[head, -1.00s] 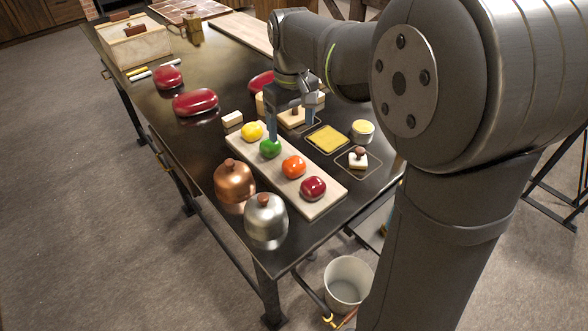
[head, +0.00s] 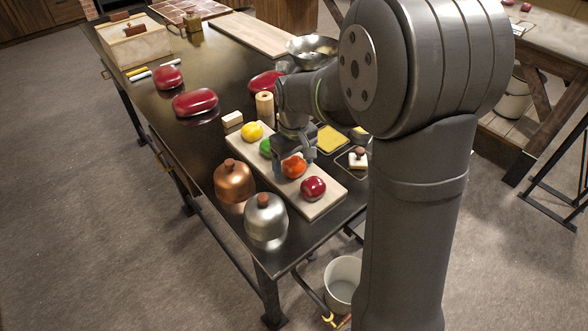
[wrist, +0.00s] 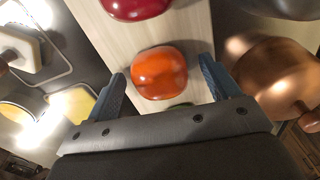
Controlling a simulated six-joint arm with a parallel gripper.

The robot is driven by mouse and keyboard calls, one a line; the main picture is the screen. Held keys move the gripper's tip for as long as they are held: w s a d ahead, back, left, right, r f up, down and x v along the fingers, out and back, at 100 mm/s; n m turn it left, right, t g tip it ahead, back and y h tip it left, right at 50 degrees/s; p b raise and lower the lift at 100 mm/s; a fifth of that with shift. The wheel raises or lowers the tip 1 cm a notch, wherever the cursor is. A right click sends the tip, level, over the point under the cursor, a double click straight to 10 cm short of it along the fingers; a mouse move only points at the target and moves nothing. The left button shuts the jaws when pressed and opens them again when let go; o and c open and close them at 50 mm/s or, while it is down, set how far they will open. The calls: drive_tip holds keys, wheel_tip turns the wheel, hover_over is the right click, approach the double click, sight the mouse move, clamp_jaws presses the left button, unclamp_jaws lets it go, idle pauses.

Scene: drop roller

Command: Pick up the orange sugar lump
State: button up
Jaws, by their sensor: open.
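The orange sugar lump (head: 293,167) sits on a pale wooden board (head: 325,203), in a row between the green lump (head: 265,147) and the dark red lump (head: 313,188). A yellow lump (head: 252,131) is at the far end. In the wrist view the orange lump (wrist: 160,72) lies ahead of and between the two blue fingers. My gripper (head: 293,163) is open, with its fingers on either side of the orange lump's line. The fingers do not appear to touch it. The green lump is mostly hidden behind the gripper's body in the wrist view.
A copper dome (head: 234,181) and a silver dome (head: 266,218) stand close beside the board on the left. A yellow square (head: 330,139) and a small tray with a white block (head: 358,158) lie to its right. A white bucket (head: 342,280) stands below the table's edge.

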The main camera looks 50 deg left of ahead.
drive_tip(key=c, duration=1.1)
drive_tip(key=shift+r, duration=0.15)
